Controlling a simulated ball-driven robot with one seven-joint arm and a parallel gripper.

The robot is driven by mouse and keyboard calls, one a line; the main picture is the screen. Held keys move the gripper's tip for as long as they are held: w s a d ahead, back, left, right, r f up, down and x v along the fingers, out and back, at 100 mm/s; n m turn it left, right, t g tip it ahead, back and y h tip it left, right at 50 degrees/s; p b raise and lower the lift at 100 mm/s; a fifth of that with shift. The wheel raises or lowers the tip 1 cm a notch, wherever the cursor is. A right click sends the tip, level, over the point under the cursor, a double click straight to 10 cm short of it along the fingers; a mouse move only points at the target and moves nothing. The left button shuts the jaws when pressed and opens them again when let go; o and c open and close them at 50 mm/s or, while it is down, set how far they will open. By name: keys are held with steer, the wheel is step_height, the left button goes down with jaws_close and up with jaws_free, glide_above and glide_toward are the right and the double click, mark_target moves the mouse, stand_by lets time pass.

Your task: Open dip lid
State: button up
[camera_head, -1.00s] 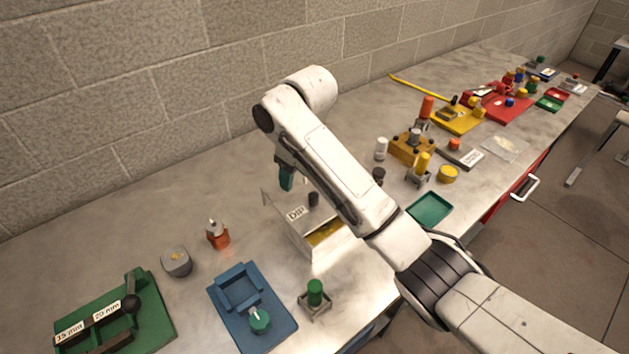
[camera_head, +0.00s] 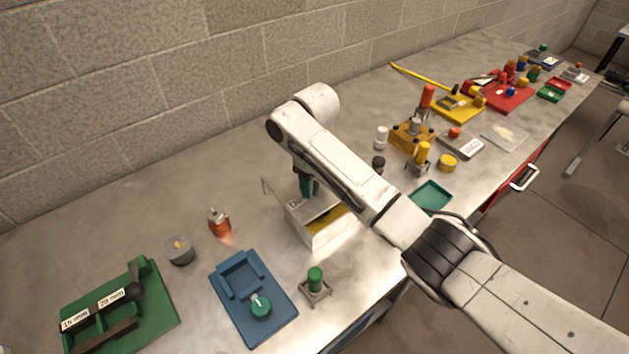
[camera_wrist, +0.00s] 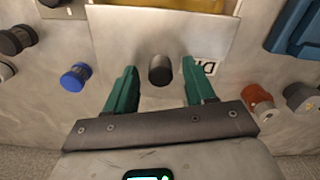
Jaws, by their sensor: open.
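The dip box (camera_head: 316,234) is a pale metal box with an open front showing yellow inside. Its flat lid carries a "DIP" label (camera_wrist: 203,65) and a dark round knob (camera_wrist: 159,71). In the wrist view the lid (camera_wrist: 120,50) lies below my gripper (camera_wrist: 159,68). The two green fingers are open, one on each side of the knob, with a clear gap on both sides. In the head view my gripper (camera_head: 306,186) is low over the lid. The knob is hidden there behind it, and the label is partly covered.
A blue tray (camera_head: 275,309) and an orange-capped bottle (camera_head: 219,224) stand left of the box. A green-capped holder (camera_head: 315,283) is in front. A blue cap (camera_wrist: 76,77) and dark caps lie on the other side.

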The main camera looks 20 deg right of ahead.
steer(key=shift+f, duration=0.45)
jaws_close()
stand_by(0.3)
